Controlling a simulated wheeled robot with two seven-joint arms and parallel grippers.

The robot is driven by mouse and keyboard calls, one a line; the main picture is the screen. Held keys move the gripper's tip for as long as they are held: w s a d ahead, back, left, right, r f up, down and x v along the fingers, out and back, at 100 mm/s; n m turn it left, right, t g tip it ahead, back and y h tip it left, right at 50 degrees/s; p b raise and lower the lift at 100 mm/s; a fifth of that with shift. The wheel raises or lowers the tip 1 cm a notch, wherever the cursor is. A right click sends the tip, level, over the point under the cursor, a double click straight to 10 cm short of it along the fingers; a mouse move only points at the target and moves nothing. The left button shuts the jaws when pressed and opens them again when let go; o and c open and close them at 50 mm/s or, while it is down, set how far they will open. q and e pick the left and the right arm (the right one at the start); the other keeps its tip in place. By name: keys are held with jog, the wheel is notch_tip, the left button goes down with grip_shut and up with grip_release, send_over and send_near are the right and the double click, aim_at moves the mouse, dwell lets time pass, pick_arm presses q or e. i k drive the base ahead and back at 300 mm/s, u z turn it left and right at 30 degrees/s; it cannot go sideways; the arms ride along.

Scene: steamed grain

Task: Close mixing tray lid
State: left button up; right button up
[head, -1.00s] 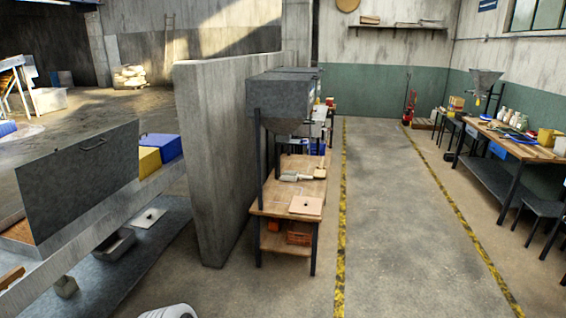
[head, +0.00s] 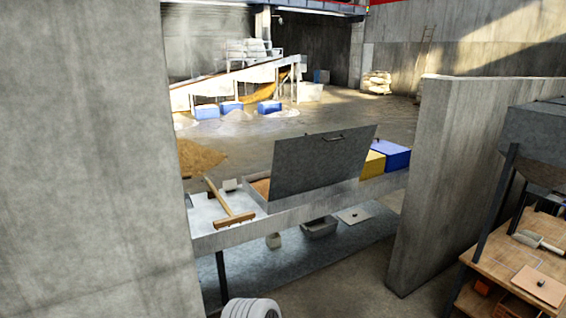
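The mixing tray lid (head: 318,168) is a flat grey metal panel with a dark handle (head: 334,138) near its top edge. It stands raised and slightly tilted on the metal counter (head: 290,220), between two concrete walls. A strip of brown material (head: 261,187) shows at its left, in the tray; the rest of the tray is hidden by the lid. A white rounded part at the bottom edge seems to be mine. Neither gripper is in view.
A wooden T-shaped tool (head: 228,205) lies on the counter left of the lid. Yellow (head: 373,165) and blue (head: 392,155) boxes stand at its right. Concrete walls (head: 95,160) (head: 440,180) flank the counter. A wooden workbench (head: 525,270) is at right. Floor is open before the counter.

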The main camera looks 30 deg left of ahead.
aim_at(303, 164)
jog(key=u, duration=0.05)
jog(key=i, duration=1.5)
jog(key=u, duration=0.95)
jog(key=i, duration=1.65)
jog(key=u, duration=0.15)
